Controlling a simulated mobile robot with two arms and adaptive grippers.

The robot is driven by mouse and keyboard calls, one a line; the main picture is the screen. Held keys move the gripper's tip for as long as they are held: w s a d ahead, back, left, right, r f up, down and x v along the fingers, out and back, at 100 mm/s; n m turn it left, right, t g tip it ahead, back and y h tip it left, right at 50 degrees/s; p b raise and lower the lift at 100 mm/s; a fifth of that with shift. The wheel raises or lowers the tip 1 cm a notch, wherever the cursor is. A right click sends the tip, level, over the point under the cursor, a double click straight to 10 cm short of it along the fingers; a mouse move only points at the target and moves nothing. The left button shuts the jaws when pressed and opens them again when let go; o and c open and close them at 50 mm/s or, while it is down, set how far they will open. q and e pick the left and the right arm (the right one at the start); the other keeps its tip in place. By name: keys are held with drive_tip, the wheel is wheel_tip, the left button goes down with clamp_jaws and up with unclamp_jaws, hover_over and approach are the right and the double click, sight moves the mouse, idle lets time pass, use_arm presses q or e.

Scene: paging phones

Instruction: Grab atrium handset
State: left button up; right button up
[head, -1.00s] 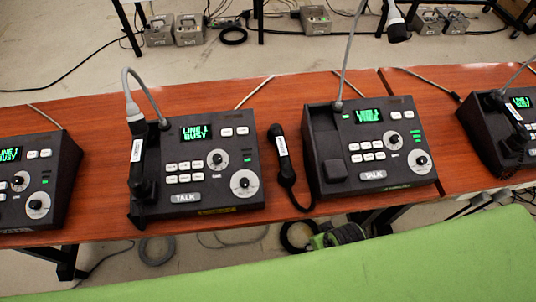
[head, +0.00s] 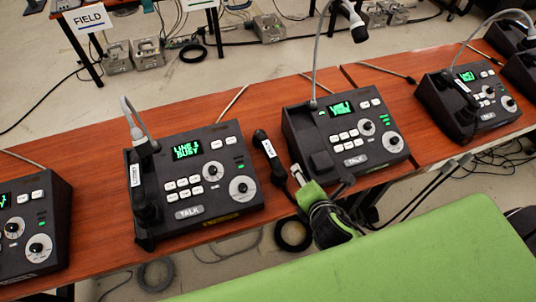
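A black handset (head: 269,157) with a white label lies on the wooden table between two paging phones, off any cradle; its label is too small to read. The left middle phone (head: 212,172) has a black handset (head: 138,190) on its left side, its label also unreadable. The right middle phone (head: 350,140) shows a bare cradle at its left. My gripper (head: 322,184), seemingly the right, is at the table's front edge, just right of the loose handset's lower end and apart from it. Its fingers look spread and empty. My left gripper is not in view.
More phones stand at the far left (head: 30,225) and right (head: 470,100). Gooseneck microphones (head: 315,60) rise above the phones. The brown tabletop (head: 95,165) has narrow gaps between phones. Cables and grey boxes lie on the floor behind.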

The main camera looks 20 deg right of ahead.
sight(269, 151)
drive_tip(key=w+a+f+n+t+y, duration=0.1)
drive_tip(key=w+n, duration=0.2)
drive_tip(key=n, duration=0.1)
drive_tip(key=w+a+f+n+y, duration=0.1)
drive_tip(key=w+a+n, duration=0.1)
drive_tip(key=w+n, duration=0.2)
drive_tip(key=w+a+f+n+t+y, duration=0.1)
drive_tip(key=w+a+n, duration=0.1)
drive_tip(key=w+n, duration=0.2)
drive_tip(key=shift+w+a+n+t+p, duration=0.1)
drive_tip(key=shift+a+n+t+p, duration=0.15)
drive_tip(key=shift+n, duration=0.75)
drive_tip(key=shift+x, duration=2.6)
drive_tip(key=shift+d+f, duration=0.15)
clamp_jaws()
